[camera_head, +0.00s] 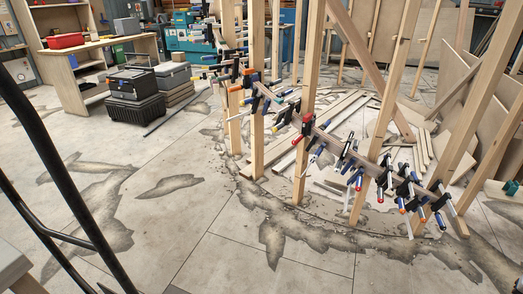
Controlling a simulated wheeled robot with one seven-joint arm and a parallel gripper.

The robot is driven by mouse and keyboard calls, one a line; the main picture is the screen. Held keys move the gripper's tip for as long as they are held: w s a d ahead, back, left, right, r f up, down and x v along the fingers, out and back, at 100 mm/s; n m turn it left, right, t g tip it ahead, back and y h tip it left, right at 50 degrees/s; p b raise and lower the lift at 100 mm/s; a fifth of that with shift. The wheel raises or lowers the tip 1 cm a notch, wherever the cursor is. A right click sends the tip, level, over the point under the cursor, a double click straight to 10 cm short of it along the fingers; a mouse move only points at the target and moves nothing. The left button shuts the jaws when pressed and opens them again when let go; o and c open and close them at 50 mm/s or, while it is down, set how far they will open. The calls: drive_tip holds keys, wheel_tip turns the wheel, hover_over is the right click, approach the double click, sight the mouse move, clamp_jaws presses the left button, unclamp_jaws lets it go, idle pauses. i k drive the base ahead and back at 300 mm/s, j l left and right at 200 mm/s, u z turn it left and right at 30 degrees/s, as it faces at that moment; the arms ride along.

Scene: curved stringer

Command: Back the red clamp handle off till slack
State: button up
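A curved wooden stringer (345,147) runs through a row of upright wooden posts, with many clamps along it. A red-and-black clamp (306,125) sits against a middle post. Other handles are blue or orange, and some red parts show farther left. I cannot tell from this view which red handle is the task's one, or how tight any clamp is. My gripper is not in view.
Upright posts (307,90) stand close around the clamps. Loose boards (350,105) lie behind them. Black toolboxes (135,97) and a workbench (75,90) stand at the back left. Black bars cross the left edge. The stained concrete floor (165,225) in front is clear.

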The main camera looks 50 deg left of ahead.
sight(296, 139)
drive_tip(key=u, duration=1.85)
drive_tip(key=i+u, duration=0.1)
drive_tip(key=u, duration=0.2)
drive_tip(key=i+l, duration=0.15)
drive_tip(key=i, duration=0.2)
drive_tip(key=i+l+u, duration=0.1)
drive_tip(key=i, duration=0.25)
drive_tip(key=l, duration=0.1)
